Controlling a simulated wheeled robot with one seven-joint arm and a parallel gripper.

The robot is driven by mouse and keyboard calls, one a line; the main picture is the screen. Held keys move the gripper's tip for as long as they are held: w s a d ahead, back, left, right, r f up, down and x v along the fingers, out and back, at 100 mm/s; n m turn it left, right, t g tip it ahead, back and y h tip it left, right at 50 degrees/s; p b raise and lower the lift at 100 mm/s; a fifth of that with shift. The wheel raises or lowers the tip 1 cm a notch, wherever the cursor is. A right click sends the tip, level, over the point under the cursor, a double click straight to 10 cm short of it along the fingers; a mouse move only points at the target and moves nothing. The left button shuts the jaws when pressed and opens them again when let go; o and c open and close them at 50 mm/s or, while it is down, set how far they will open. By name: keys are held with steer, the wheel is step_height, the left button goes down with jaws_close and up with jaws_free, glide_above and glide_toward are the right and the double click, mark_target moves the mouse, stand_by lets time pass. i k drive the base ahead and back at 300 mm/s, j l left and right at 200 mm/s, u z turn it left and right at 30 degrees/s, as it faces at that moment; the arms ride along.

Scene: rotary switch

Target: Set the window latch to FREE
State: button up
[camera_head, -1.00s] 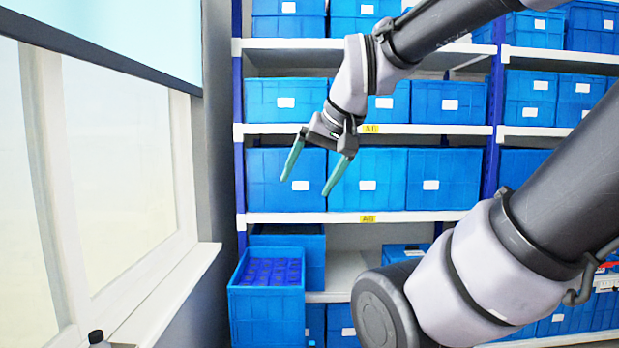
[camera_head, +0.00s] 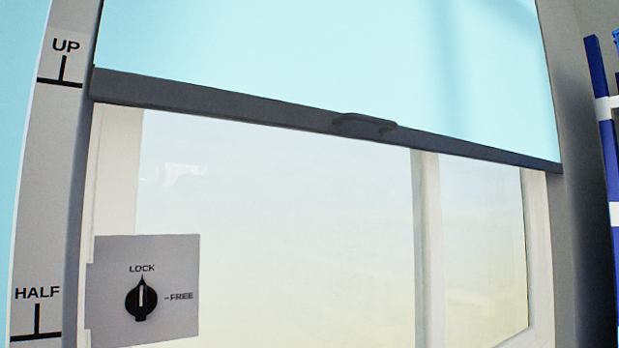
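The window latch is a black rotary knob (camera_head: 141,299) on a grey square plate (camera_head: 177,257) at the lower left of the window. The white line on the knob points up at the LOCK mark (camera_head: 142,269). The FREE mark (camera_head: 180,296) is to the right of the knob. My gripper is not in this view now, and nothing is seen touching the knob.
A light blue blind (camera_head: 330,55) with a dark bottom bar and a handle (camera_head: 364,123) covers the upper window. A scale marked UP and HALF (camera_head: 37,292) runs down the left. Blue shelf posts (camera_head: 605,130) stand at the far right.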

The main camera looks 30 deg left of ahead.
mark_target(141, 300)
steer(key=u, duration=1.65)
